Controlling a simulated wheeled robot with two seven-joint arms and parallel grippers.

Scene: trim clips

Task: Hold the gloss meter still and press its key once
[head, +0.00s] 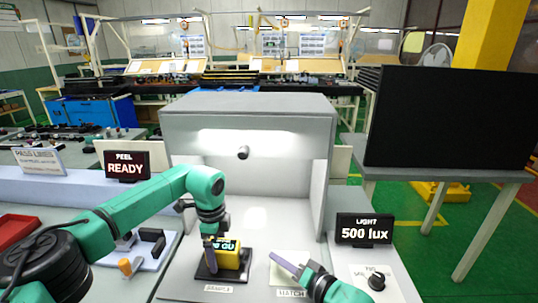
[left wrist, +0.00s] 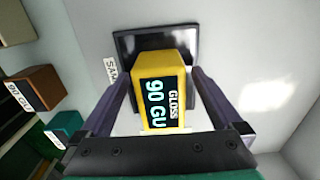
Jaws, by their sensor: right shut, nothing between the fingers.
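The yellow gloss meter (head: 228,258) stands on a black plate (head: 207,277) in the grey light booth. Its dark screen reads "GLOSS 90 GU" in the left wrist view (left wrist: 163,100). My left gripper (head: 210,262) is down at the meter; in the left wrist view its fingers (left wrist: 160,80) lie one on each side of the yellow body. I cannot tell whether both fingers touch it. I cannot make out the key. My right gripper (head: 274,258) is shut and empty, to the right of the meter, over the "MATCH" area.
The booth walls (head: 319,190) rise behind and beside the meter. A "500 lux" light sign (head: 364,230) and a black knob (head: 376,281) are at the right. A "READY" sign (head: 126,165) is at the left. A brown "90 GU" block (left wrist: 38,87) lies left in the wrist view.

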